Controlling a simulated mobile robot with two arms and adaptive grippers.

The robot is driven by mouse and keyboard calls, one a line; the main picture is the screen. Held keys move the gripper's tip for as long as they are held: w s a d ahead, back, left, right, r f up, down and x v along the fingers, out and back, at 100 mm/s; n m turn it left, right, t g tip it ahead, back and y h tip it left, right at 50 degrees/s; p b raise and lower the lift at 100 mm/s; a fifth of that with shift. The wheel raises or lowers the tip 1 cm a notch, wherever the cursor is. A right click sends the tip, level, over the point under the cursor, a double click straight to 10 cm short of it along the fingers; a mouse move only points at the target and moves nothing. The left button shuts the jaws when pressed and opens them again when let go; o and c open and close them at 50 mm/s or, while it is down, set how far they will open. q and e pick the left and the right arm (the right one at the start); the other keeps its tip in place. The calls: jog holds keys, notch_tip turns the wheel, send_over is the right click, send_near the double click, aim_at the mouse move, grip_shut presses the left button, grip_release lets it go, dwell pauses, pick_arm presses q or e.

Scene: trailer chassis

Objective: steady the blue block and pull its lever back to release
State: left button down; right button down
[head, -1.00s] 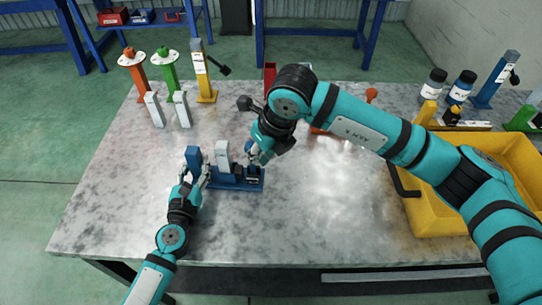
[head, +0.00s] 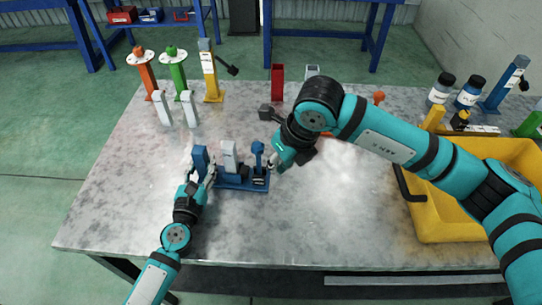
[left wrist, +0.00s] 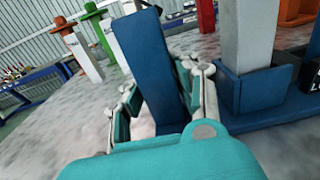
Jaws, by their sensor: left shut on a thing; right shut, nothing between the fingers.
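The blue block assembly has a flat blue base (head: 232,184) on the grey table, with a pale grey upright (head: 229,156) in its middle. A blue lever (head: 257,152) stands roughly upright at its right end. A blue upright piece (head: 200,158) stands at its left end. My left gripper (head: 201,175) is shut on this blue upright piece. In the left wrist view the fingers (left wrist: 160,95) lie on either side of the blue piece (left wrist: 147,65), which looks tilted. My right gripper (head: 273,163) is shut and empty, just right of the lever; contact cannot be told.
White posts (head: 162,108), an orange stand (head: 147,78), a green stand (head: 175,80) and a yellow lever post (head: 211,80) stand behind left. A yellow bin (head: 440,228) sits at right. The table front is clear.

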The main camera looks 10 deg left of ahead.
jog(key=s+a+v, duration=0.1)
jog(key=v, duration=0.9)
jog(key=shift+s+r, duration=0.2)
jog(key=shift+r, duration=0.15)
jog(key=shift+d, duration=0.15)
pick_arm(q)
jog(key=c, duration=0.6)
grip_release()
jog(key=shift+c, duration=0.2)
jog(key=shift+s+f+b, duration=0.15)
jog(key=shift+s+b, duration=0.85)
jog(key=shift+s, duration=3.05)
pick_arm(e)
notch_tip(320, 180, down, 2)
jog(key=shift+f, duration=0.15)
